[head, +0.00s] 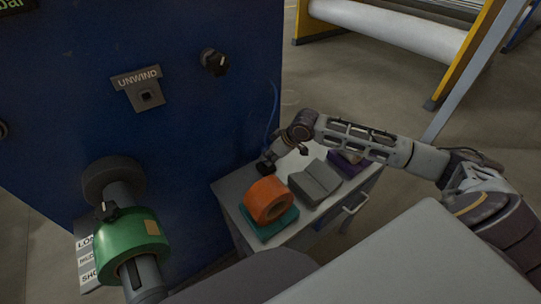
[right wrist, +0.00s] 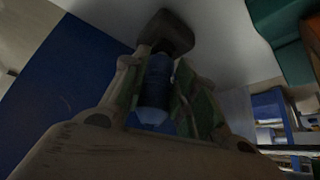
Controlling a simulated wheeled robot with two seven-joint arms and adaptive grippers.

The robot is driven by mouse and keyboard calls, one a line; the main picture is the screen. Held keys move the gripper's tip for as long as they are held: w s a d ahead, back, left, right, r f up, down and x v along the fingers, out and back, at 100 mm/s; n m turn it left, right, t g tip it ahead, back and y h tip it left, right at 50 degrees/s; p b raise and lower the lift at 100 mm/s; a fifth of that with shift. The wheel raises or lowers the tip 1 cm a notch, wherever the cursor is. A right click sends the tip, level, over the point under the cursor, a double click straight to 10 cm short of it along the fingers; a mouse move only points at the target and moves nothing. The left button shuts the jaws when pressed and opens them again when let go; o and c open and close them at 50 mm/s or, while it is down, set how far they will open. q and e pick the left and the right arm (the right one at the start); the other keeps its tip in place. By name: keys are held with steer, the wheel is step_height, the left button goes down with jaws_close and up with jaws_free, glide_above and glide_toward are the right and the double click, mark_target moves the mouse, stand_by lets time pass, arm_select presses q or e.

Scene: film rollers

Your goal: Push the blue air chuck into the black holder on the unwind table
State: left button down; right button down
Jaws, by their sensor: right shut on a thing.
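The unwind table (head: 228,193) is a light grey top beside the blue machine. My right gripper (head: 271,160) reaches down at its far left corner. In the right wrist view the right gripper (right wrist: 158,95) is shut on the blue air chuck (right wrist: 154,82), which sits between the two fingers. The black holder (right wrist: 166,33) is at the chuck's far end, against the pale tabletop. It shows as a small dark block (head: 264,168) in the head view. The chuck's end meets or overlaps the holder; I cannot tell how deep it sits. My left gripper is not in view.
An orange roll (head: 268,200) on a teal block (head: 282,222), a grey block (head: 315,181) and a purple item (head: 350,166) crowd the tabletop. The blue machine wall (head: 210,130) stands close by, with a green roll (head: 128,240) on a shaft.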

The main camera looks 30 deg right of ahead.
steer(key=shift+f, duration=0.5)
stand_by(0.4)
steer(key=c, duration=1)
jaws_free()
steer(key=shift+c, duration=0.2)
steer(key=shift+r, duration=0.1)
steer(key=v, duration=1.1)
steer(key=shift+s+r, duration=0.2)
steer(key=shift+r, duration=0.1)
steer(key=shift+d, duration=0.1)
